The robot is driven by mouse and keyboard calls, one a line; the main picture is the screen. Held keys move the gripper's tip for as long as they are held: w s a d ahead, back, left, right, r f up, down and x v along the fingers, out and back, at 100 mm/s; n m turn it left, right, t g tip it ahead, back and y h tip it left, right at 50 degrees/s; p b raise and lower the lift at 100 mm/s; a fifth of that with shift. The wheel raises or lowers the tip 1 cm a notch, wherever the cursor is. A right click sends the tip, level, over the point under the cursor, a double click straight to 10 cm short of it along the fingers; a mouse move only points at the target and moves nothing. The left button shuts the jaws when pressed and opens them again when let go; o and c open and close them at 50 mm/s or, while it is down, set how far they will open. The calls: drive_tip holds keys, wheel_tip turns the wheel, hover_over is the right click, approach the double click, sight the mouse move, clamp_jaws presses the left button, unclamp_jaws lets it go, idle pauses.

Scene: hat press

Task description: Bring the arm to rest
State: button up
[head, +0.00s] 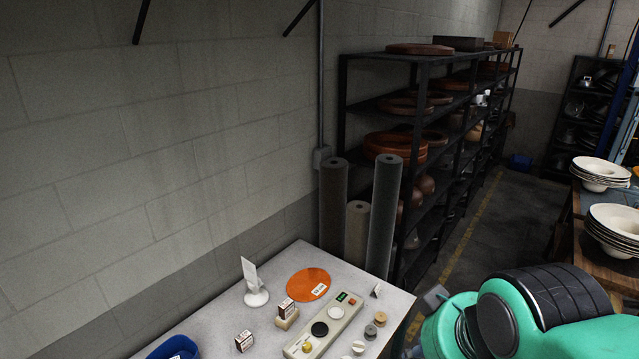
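Part of my arm, with teal housings and a black ribbed joint, fills the lower right corner of the head view. It is to the right of the light-topped table (212,318) and runs out of the bottom of the picture. My gripper does not show, so its fingers and anything in them are hidden from me. A gap of dark floor shows between the table's right edge and my arm.
The table holds an orange disc (308,284), a control box (323,325), a white stand (254,283), small boxes and a blue bin (174,348). Rolls (384,215) and a black shelf (420,140) stand behind. Stacked pale hats (612,228) are at right.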

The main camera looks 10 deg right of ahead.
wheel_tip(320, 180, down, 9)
drive_tip(key=b, duration=0.8)
